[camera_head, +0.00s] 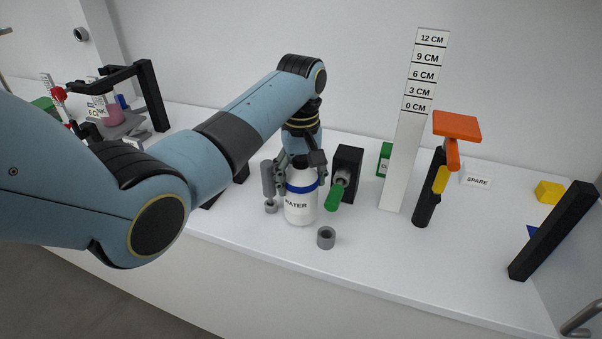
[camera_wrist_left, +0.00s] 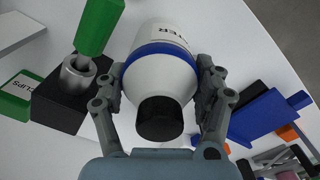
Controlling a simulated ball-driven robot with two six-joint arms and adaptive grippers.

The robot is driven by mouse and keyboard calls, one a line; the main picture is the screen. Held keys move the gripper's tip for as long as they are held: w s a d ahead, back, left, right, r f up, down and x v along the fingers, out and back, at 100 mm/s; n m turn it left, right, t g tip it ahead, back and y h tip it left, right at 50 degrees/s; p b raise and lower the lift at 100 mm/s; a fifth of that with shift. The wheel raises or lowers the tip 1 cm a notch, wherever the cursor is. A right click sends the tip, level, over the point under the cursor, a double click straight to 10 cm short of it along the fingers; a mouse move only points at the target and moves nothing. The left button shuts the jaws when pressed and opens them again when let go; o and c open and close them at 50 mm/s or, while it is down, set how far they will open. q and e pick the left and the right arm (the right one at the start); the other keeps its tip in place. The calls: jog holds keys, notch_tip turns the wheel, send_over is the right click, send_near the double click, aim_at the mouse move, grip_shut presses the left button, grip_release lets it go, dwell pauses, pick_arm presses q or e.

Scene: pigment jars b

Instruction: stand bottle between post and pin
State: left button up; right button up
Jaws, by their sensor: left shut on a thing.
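The white water bottle (camera_head: 300,211) with a blue band stands upright in the head view. My left gripper (camera_head: 304,180) is shut around its upper part from above. In the left wrist view, the fingers of my left gripper (camera_wrist_left: 158,82) lie on both sides of the bottle (camera_wrist_left: 154,82), with its black cap towards me. I cannot tell whether its base touches the bench. Just right of it, a green-ended pin (camera_head: 335,196) sticks out of a black block (camera_head: 347,163); the pin also shows in the left wrist view (camera_wrist_left: 98,25). A grey upright piece (camera_head: 268,180) shows left of the bottle.
A small grey cup (camera_head: 326,238) stands in front of the bottle. A tall white scale (camera_head: 402,140) and a black stand with an orange top (camera_head: 456,127) are to the right. A green box (camera_wrist_left: 18,98) shows beside the block. Open bench lies front right.

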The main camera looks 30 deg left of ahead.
aim_at(301, 157)
dwell(0.4)
pick_arm(q)
jog(key=shift+f, duration=0.6)
jog(key=o, duration=1.4)
notch_tip(301, 157, up, 3)
jog(key=p, duration=0.3)
jog(key=shift+r+p, duration=0.55)
jog(key=shift+r, duration=2.45)
